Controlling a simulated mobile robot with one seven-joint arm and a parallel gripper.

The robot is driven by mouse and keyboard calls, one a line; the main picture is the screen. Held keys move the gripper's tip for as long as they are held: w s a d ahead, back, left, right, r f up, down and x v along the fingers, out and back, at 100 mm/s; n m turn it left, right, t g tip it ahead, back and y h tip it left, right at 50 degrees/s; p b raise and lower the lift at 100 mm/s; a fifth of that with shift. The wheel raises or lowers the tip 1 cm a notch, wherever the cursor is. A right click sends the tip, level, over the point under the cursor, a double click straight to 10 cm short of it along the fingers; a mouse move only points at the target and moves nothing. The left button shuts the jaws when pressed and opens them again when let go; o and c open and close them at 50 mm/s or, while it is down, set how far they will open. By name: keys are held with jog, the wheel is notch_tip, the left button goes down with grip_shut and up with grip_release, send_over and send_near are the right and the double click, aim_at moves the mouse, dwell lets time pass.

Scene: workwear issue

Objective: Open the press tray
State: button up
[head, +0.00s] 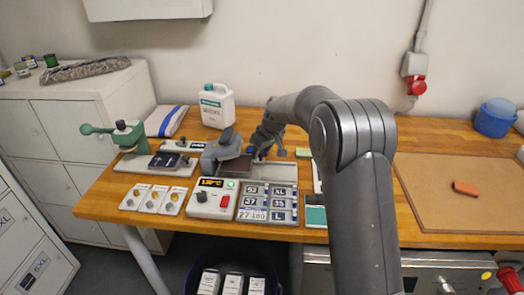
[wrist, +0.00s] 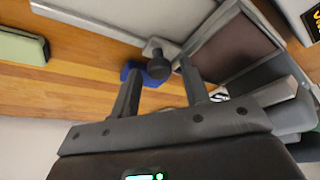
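The press (head: 222,150) is a grey machine on the wooden bench. Its press tray (head: 238,167), a grey frame with a brown pad, sits at its front, partly under the press. The wrist view shows the tray (wrist: 236,48) at the upper right. A dark round knob (wrist: 160,66) on a light grey mount stands beside the tray's edge. My gripper (wrist: 160,75) is open, with one finger on each side of the knob and visible gaps. In the head view my gripper (head: 264,150) is beside the press, partly hidden by my arm.
A control box (head: 213,198) with a lit display and a rack of number plates (head: 267,203) stand in front. A green hand press (head: 128,135) is at left, a white jug (head: 216,106) behind. A brown board (head: 460,200) fills the right.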

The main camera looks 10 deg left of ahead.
grip_shut()
dwell(0.3)
jog(key=d, duration=1.2)
jog(key=shift+o, duration=0.7)
grip_release()
jog(key=shift+r, duration=0.1)
